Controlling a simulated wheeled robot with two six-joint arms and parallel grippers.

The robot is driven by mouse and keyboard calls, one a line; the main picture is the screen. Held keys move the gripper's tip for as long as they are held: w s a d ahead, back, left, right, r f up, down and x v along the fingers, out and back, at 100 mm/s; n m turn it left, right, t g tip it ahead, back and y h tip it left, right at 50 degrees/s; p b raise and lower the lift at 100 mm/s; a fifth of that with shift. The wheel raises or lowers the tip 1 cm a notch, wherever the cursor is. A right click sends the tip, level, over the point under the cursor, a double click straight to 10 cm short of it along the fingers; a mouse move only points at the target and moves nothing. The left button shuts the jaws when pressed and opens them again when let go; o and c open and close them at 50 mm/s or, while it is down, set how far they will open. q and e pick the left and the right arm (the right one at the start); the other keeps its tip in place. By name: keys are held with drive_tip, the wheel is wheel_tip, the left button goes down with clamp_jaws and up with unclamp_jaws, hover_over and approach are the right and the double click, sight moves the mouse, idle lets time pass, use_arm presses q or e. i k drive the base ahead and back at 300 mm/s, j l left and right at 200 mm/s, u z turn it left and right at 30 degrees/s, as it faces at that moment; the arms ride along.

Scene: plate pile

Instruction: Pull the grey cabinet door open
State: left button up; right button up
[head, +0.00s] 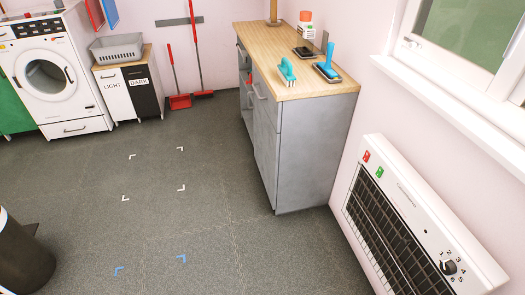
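The grey cabinet (305,150) stands against the right wall under a light wooden top (265,45). Its front faces left and is seen at a steep angle. The grey door (264,148) sits below a drawer front (266,104) and looks shut, flush with the front. A pale bar handle (259,92) shows near the top of the front. A door handle cannot be made out clearly. The far end of the front looks darker, and its details are too small to tell. Neither of my grippers is in view.
The dark floor in front of the cabinet is clear, with white and blue corner marks. A heater (415,225) stands right of the cabinet. Brushes and a bottle (305,27) stand on the top. A washer (48,80) and laundry hamper (130,88) are at the back left.

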sight(267, 141)
drive_tip(key=i+j+z, duration=0.1)
drive_tip(key=z, duration=0.5)
drive_tip(key=i+j+z, duration=0.5)
drive_tip(key=j, duration=0.15)
drive_tip(key=j+z, duration=0.25)
drive_tip(key=i+j+z, duration=0.25)
drive_tip(key=j, duration=0.25)
drive_tip(key=k, duration=0.05)
